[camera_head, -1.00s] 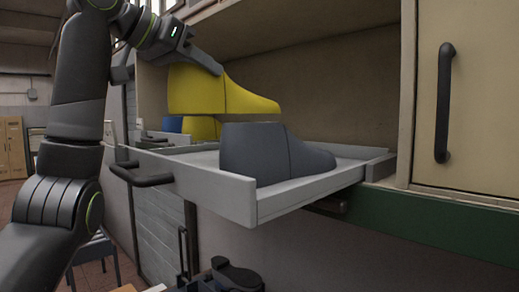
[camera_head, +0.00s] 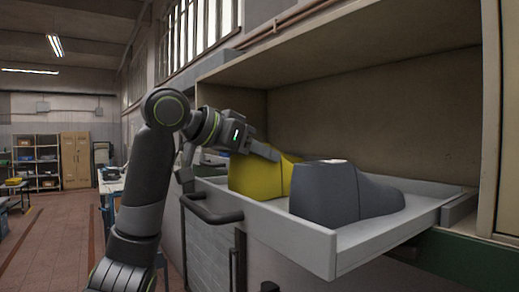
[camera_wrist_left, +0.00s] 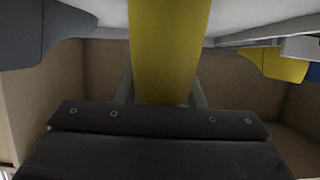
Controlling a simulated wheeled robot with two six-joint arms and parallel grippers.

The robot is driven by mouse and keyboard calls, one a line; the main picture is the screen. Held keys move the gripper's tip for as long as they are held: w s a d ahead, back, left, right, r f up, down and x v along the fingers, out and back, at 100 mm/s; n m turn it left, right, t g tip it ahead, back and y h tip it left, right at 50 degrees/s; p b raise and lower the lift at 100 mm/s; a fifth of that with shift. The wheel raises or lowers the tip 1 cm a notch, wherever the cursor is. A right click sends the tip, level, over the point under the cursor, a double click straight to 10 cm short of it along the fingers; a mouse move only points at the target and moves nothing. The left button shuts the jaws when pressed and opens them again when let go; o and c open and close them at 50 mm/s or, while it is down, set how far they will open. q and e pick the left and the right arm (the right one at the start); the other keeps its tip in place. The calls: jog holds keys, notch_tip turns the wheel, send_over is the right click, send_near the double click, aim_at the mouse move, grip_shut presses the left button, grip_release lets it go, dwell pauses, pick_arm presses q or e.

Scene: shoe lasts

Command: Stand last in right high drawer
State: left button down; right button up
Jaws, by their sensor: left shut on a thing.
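A yellow shoe last (camera_head: 257,178) is upright in the pulled-out pale grey drawer (camera_head: 297,237), to the left of a grey last (camera_head: 342,193). My left gripper (camera_head: 272,153) is shut on its top. The drawer's front wall hides the yellow last's base, so I cannot tell whether it touches the floor. In the left wrist view the yellow last (camera_wrist_left: 165,45) sits between my two fingers (camera_wrist_left: 160,90), with the grey last (camera_wrist_left: 30,30) at the upper left. My right gripper is not in view.
A second yellow last (camera_wrist_left: 285,65) and a blue thing (camera_wrist_left: 314,72) show at the right of the left wrist view. The drawer's dark handle (camera_head: 212,213) sticks out in front. The cabinet's back wall (camera_head: 385,115) rises behind; drawer floor right of the grey last is bare.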

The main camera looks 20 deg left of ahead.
pick_arm(q)
jog(key=shift+d+r, duration=0.1)
jog(key=shift+d, duration=0.15)
jog(key=shift+s, duration=0.1)
jog(key=c, duration=0.9)
grip_release()
jog(key=shift+a+f, duration=0.15)
jog(key=shift+f, duration=0.05)
jog(key=shift+c, duration=0.2)
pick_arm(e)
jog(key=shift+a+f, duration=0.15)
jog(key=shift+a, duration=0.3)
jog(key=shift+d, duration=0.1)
pick_arm(q)
jog(key=shift+r, duration=0.25)
jog(key=b+v, duration=0.2)
jog(key=v, duration=0.3)
jog(key=b+v, duration=0.3)
jog(key=v, duration=0.2)
jog(key=shift+s+a+f, duration=0.1)
jog(key=shift+s+a, duration=0.15)
jog(key=shift+s, duration=0.1)
jog(key=shift+s+a+r, duration=0.3)
jog(key=shift+s+r, duration=0.05)
jog(key=shift+s, duration=0.05)
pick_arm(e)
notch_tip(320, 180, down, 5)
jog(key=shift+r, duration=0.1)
